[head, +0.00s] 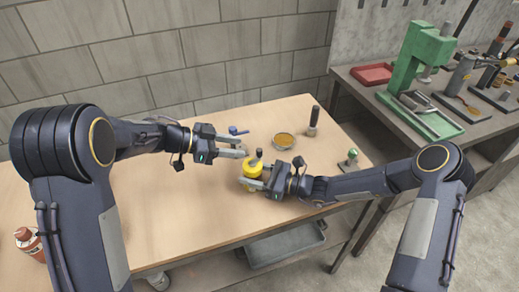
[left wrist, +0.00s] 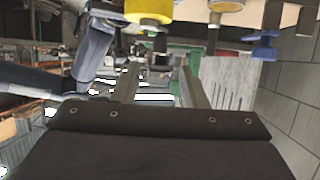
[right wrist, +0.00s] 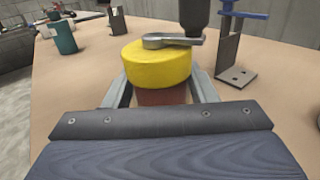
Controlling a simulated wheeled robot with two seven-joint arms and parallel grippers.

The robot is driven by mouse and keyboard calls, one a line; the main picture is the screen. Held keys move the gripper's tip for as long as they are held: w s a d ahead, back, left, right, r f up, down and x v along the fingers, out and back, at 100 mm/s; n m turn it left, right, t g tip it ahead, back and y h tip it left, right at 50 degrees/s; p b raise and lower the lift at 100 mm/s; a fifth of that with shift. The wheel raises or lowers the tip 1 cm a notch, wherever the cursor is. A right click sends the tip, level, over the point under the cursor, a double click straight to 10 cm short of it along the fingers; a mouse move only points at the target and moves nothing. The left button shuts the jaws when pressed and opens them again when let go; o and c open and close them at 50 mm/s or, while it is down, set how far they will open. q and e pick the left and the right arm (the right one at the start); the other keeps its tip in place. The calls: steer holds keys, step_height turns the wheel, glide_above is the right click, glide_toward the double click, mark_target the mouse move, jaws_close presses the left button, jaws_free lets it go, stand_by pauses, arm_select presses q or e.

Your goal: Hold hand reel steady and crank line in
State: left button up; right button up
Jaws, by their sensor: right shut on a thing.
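The hand reel (head: 252,170) has a yellow spool on a brown lower part and stands upright near the table's middle. In the right wrist view the yellow spool (right wrist: 158,66) carries a grey crank arm (right wrist: 170,40) with an upright black knob (right wrist: 195,14). My right gripper (head: 250,181) is shut on the reel's brown lower part (right wrist: 162,96), one finger on each side. My left gripper (head: 243,148) is open and empty, just left of the knob and apart from it. The left wrist view shows the reel (left wrist: 150,8) at its top edge, outside the fingers.
Behind the reel are a metal bracket with a blue handle (right wrist: 232,45) and a round tan dish (head: 284,141). A black-handled post (head: 313,118) and a small green-topped piece (head: 351,157) stand to the right. A red bottle (head: 29,243) is far left. The table (head: 170,215) is clear at front left.

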mark_target(258, 149)
arm_select(q)
steer(key=x, duration=0.8)
steer(key=shift+d, duration=0.1)
jaws_close()
